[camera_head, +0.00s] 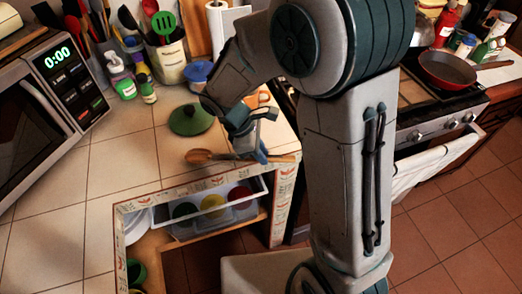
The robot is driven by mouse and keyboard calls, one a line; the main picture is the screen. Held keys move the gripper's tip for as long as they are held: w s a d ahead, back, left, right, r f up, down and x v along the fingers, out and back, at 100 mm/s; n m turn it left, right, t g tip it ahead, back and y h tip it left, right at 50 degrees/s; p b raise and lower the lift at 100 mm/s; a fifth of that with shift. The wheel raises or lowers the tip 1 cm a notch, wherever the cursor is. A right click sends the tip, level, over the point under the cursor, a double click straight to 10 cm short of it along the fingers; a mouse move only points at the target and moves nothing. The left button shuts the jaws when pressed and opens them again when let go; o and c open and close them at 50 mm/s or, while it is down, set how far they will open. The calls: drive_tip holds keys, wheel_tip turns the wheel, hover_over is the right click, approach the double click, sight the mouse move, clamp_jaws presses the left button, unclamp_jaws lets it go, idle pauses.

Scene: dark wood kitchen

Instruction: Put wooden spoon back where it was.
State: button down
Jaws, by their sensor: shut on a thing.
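The wooden spoon (200,156) lies along the front edge of the tiled counter, its bowl to the left and its handle running right. My gripper (260,153) points down from the arm and is shut on the handle, near the counter's front edge. The fingers hide part of the handle, and its thin end shows to their right. The spoon looks at or just above the counter surface; I cannot tell whether it touches.
A green lid (191,119) lies just behind the spoon. A utensil crock (168,64), bottles and a blue-lidded container (198,72) stand at the back. A microwave (45,100) is at left. The counter's left part (90,190) is clear.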

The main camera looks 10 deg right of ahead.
drive_tip(key=shift+f, duration=0.1)
drive_tip(key=c, duration=1.3)
unclamp_jaws()
drive_tip(key=s+v, duration=0.1)
drive_tip(key=v, duration=1.1)
drive_tip(key=shift+s+d+r+m+t+y, duration=0.35)
drive_tip(key=shift+s+d+m+t+y, duration=0.4)
drive_tip(key=shift+s+d+m, duration=1.45)
drive_tip(key=shift+s+d+r+m+t+y, duration=0.4)
drive_tip(key=shift+s+d+m+y, duration=0.75)
drive_tip(key=shift+d+m, duration=1.85)
drive_tip(key=shift+s+d+r+m+t+y, duration=0.25)
drive_tip(key=shift+s+d+m+t+y, duration=0.4)
drive_tip(key=shift+s+d+m, duration=1.95)
drive_tip(key=shift+w+a+m, duration=0.3)
drive_tip(key=shift+w+a, duration=0.15)
drive_tip(key=shift+w, duration=0.1)
